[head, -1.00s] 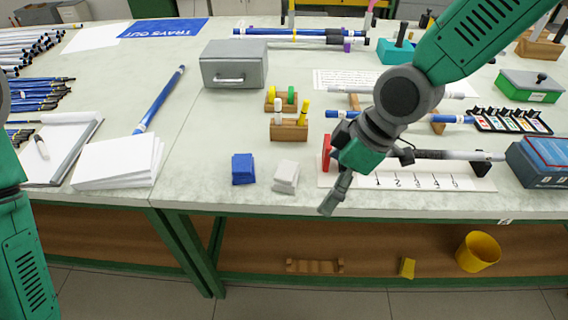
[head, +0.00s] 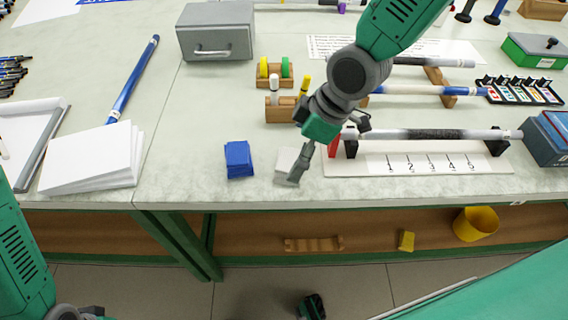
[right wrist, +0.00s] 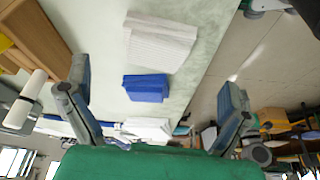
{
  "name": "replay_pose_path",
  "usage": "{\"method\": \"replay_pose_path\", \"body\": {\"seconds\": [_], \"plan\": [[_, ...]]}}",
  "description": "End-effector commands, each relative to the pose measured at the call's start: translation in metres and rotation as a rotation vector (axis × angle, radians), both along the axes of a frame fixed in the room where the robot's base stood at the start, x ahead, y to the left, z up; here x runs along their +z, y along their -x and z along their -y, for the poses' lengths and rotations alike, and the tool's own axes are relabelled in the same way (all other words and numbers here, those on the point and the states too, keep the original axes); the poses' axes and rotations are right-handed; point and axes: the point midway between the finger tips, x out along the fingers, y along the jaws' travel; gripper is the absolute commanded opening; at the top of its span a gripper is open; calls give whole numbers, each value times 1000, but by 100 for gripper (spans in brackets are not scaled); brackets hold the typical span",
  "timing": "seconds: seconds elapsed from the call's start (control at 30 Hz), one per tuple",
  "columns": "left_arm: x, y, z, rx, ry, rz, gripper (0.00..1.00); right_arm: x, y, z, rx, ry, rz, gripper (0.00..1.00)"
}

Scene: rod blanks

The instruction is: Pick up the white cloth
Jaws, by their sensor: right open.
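The white cloth (head: 284,158) is a small folded stack near the table's front edge, just right of the blue cloth (head: 239,159). In the head view my right gripper (head: 301,165) is over its right side, with one finger hiding part of it. In the right wrist view the white cloth (right wrist: 160,46) lies beyond the open, empty jaws (right wrist: 157,95), with the blue cloth (right wrist: 146,88) beside it. The gap between fingers and cloth is hard to judge. My left arm shows only at the lower left; I cannot make out its gripper.
A white board (head: 430,165) with a rod on black supports lies right of the cloth. A wooden block with upright pegs (head: 280,112) stands behind. White paper (head: 92,162) lies left. A grey box (head: 216,37) is farther back. Bare table surrounds the two cloths.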

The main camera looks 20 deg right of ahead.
Motion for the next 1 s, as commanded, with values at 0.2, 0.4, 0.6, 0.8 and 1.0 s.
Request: {"method": "replay_pose_path", "body": {"seconds": [0.2,0.4,0.6,0.8,1.0], "plan": [[-3,0,0,0,0,1,46,-16,-2,0,-2,-6,-1,99],[-8,0,1,-1,1,1,46,-45,-9,-14,-1,-2,-3,99],[-9,0,0,-1,0,1,46,-54,-11,-21,-3,1,1,99],[-9,0,0,0,0,1,46,-54,-11,-19,-3,0,1,89],[-9,0,0,0,0,1,46,-55,-11,-16,-2,-4,-1,43]]}}
